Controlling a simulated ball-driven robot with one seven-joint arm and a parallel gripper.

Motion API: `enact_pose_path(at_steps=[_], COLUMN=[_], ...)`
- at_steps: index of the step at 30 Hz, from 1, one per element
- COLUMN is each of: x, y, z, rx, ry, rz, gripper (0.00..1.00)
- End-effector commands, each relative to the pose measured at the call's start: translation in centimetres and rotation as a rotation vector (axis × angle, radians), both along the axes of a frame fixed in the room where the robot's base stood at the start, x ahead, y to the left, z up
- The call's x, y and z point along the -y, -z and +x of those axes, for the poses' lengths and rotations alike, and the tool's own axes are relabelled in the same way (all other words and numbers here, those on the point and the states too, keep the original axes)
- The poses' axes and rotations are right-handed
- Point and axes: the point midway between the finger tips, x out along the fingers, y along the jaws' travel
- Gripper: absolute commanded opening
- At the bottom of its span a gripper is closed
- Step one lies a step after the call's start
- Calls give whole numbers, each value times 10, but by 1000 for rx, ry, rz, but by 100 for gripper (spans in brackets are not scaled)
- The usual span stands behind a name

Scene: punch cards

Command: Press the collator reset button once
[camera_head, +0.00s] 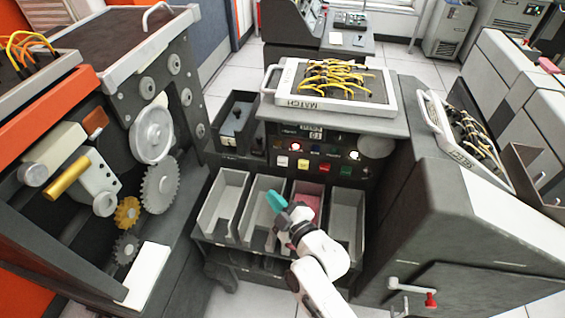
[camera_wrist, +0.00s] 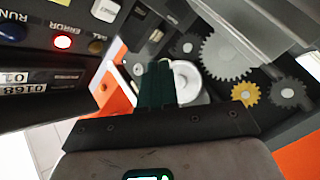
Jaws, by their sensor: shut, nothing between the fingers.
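The collator's dark control panel (camera_head: 314,152) is at the middle of the head view, with a row of square buttons: white (camera_head: 282,161), yellow (camera_head: 303,163), red (camera_head: 325,167) and green (camera_head: 345,170). Their labels are too small to read, so I cannot tell which is reset. My gripper (camera_head: 276,202), with teal fingertips, is shut and empty, in front of and below the panel, over the card pockets. In the wrist view the fingers (camera_wrist: 157,84) point away from the panel, whose lit red ERROR lamp (camera_wrist: 62,42) and a white button (camera_wrist: 105,10) show at upper left.
Card pockets (camera_head: 225,203) stand below the panel; one holds pink cards (camera_head: 307,201). A MATCH plugboard (camera_head: 290,100) with yellow wires lies above. A machine with exposed gears (camera_head: 160,185) stands left, a grey cabinet (camera_head: 440,225) right.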

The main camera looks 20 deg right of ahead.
Motion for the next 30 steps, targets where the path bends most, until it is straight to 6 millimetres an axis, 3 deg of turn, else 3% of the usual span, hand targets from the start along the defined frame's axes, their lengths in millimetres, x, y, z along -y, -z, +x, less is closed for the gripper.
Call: enact_pose_path(at_steps=[21,30], x=[44,52], y=[4,0], z=[61,70], rx=[3,1], ry=[1,1], rz=[0,0], gripper=[0,0])
